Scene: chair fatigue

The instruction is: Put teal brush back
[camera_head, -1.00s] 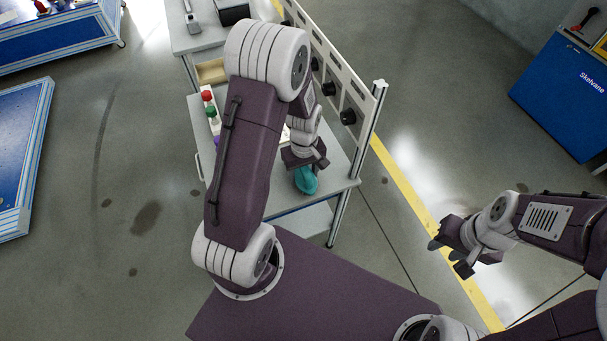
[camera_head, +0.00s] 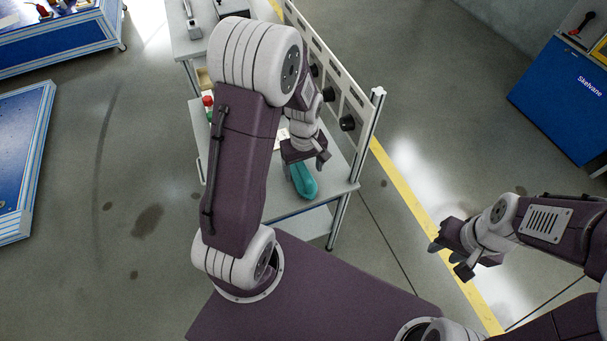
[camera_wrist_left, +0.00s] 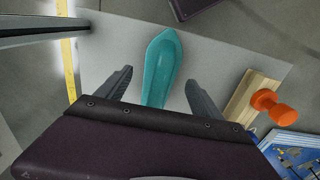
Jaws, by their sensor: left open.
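The teal brush (camera_head: 303,184) lies near the front right corner of the white bench top. It also shows in the left wrist view (camera_wrist_left: 163,58), its wide end away from the palm and its near end hidden by my gripper body. My left gripper (camera_wrist_left: 158,77) is open, with one finger on each side of the brush and gaps to both. In the head view my left gripper (camera_head: 306,162) is over the brush's far end and covers it. My right gripper (camera_head: 449,258) is open and empty over the floor at the right.
The workbench (camera_head: 336,179) has a back panel (camera_head: 335,82) with black knobs along its right side. In the left wrist view, an orange knob (camera_wrist_left: 272,104) on a wooden strip and a blue printed item (camera_wrist_left: 291,151) lie right of my gripper.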

